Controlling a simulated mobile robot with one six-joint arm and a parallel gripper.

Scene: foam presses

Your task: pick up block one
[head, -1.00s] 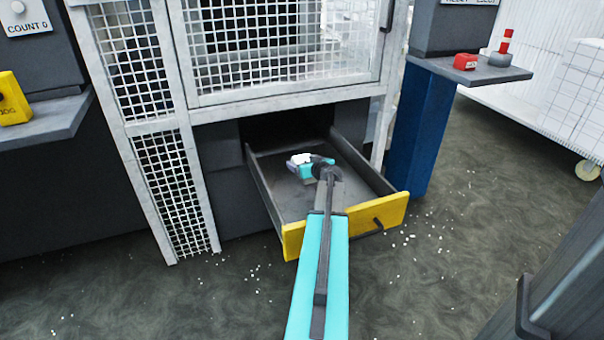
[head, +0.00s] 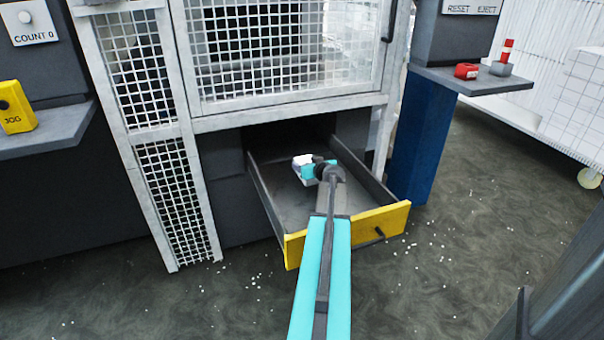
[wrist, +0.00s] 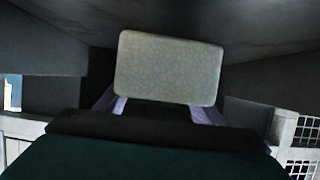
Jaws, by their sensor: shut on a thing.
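A pale foam block (wrist: 169,68) is held between my gripper's two light fingers (wrist: 163,108) in the wrist view. In the head view the white block (head: 303,166) shows at the end of my turquoise arm, at my gripper (head: 308,172), over the open drawer. The drawer (head: 372,222) is grey inside with a yellow front. My wrist hides part of the block and of the drawer floor. I cannot tell from the head view how high the block is above the drawer floor. No number shows on the block.
A white mesh guard (head: 285,60) stands above the drawer. A blue post (head: 420,140) is to the right, under a shelf with a red block (head: 467,71). A yellow 30G block (head: 16,108) sits on the left shelf (head: 45,135). White bits lie scattered on the floor.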

